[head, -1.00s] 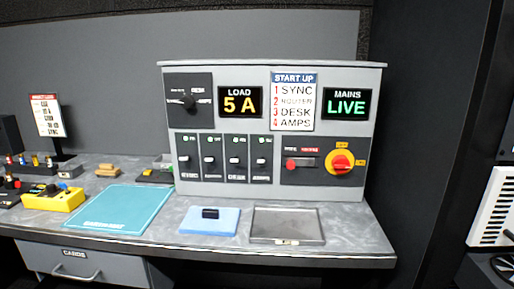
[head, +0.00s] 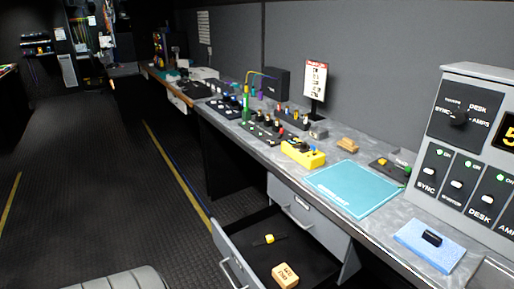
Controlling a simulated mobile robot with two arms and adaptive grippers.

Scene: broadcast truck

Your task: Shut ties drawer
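A grey drawer (head: 228,248) under the desk is pulled well out over the floor, with its handle facing left. Its label does not show, so I cannot tell from the picture that it is the ties drawer. Inside lie a small yellow and black item (head: 268,239) and a tan block (head: 285,275) with dark lettering. A second drawer (head: 297,210) above it is closed in the desk front. Neither of my grippers is in view.
The desk (head: 381,226) runs away to the upper left. On it are a teal mat (head: 352,188), a blue pad (head: 430,245) and a yellow box (head: 302,153). The dark floor (head: 110,190) left of the drawer is clear. A grey ribbed shape (head: 118,281) shows at the bottom edge.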

